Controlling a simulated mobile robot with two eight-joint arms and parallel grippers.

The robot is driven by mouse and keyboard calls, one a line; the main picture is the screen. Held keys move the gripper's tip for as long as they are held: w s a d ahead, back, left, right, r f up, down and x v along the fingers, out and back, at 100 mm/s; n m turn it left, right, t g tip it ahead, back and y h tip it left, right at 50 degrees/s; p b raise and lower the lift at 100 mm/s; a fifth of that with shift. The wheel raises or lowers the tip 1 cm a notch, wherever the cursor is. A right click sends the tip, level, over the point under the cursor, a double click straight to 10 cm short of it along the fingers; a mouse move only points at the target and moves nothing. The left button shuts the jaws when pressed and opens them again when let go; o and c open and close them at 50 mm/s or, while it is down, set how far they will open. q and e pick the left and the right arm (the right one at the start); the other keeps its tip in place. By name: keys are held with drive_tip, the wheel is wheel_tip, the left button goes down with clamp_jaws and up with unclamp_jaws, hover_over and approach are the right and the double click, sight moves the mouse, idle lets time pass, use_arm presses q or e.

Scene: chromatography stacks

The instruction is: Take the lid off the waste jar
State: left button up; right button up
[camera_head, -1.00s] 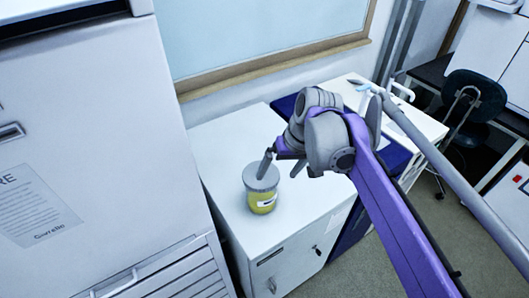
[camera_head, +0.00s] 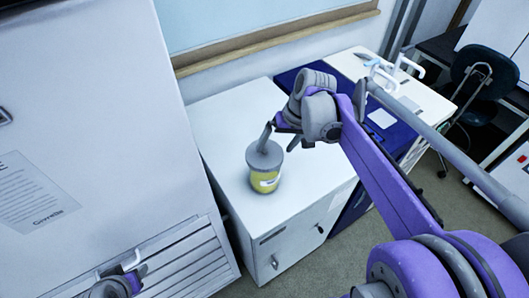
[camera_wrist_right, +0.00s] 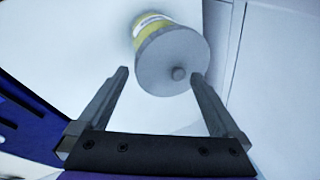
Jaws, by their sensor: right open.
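The waste jar (camera_head: 264,181) is yellow with a white label and stands upright on the white cabinet top. Its grey lid (camera_head: 262,158) is on it. My right gripper (camera_head: 279,140) is open and empty at the lid's upper right.
The white cabinet (camera_head: 215,120) has free top space around the jar. A tall white unit (camera_head: 90,110) stands close on the left. A dark blue cabinet (camera_head: 385,128) and a white bench (camera_head: 428,98) stand to the right, with a chair (camera_head: 480,85) beyond.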

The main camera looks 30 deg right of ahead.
sight(275, 152)
drive_tip(key=shift+x, duration=0.85)
drive_tip(key=c, duration=1.1)
drive_tip(key=shift+r, duration=0.1)
wheel_tip(275, 152, up, 10)
drive_tip(key=shift+f, duration=0.1)
drive_tip(key=shift+s, duration=0.1)
